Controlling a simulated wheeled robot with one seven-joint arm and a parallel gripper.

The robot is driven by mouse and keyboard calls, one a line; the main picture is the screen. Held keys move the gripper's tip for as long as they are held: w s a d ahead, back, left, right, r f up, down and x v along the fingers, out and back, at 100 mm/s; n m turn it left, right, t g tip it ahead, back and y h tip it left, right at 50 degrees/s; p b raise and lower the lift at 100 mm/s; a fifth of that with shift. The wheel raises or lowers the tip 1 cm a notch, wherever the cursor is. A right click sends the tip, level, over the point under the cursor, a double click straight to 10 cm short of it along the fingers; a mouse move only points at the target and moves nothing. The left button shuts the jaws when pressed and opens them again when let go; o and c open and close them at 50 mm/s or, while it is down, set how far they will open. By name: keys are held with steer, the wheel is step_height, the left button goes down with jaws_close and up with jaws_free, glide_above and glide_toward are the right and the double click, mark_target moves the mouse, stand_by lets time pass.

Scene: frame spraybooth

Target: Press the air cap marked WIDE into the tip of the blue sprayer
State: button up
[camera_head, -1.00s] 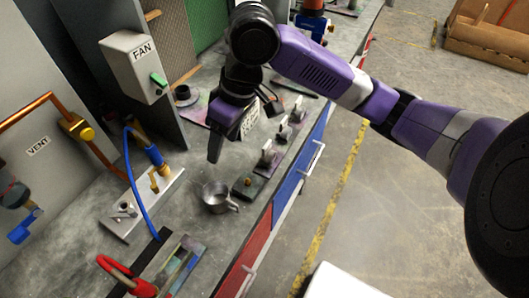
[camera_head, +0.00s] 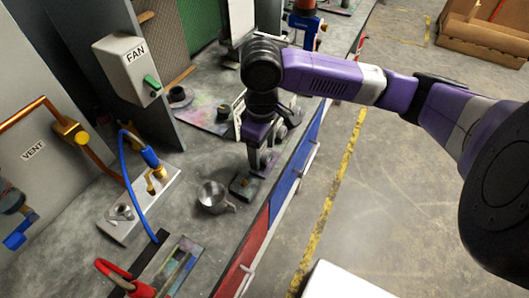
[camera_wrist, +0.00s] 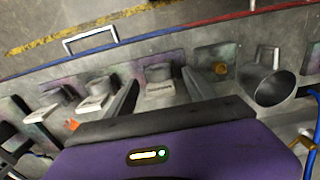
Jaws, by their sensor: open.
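My gripper (camera_head: 262,168) is open and points down over the row of cap stands near the counter's front edge. In the wrist view its fingers (camera_wrist: 158,95) lie either side of a grey cap on a stand (camera_wrist: 160,76), with no visible grip. More capped stands (camera_wrist: 97,92) are to the left. Their labels are too small to read, so I cannot tell which is WIDE. A blue-sleeved, brass-ended fitting (camera_head: 150,157) on a blue hose sits at a metal plate. A blue device (camera_head: 304,22) stands far back; I cannot tell which is the sprayer.
A metal cup (camera_head: 212,195) and a small block with a brass piece (camera_head: 243,185) stand left of the gripper. A FAN box (camera_head: 127,65) is on the partition. A red hose end (camera_head: 140,289) lies at the front. Bare counter surrounds the cup's left side.

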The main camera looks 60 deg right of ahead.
steer(key=shift+f, duration=0.15)
jaws_close()
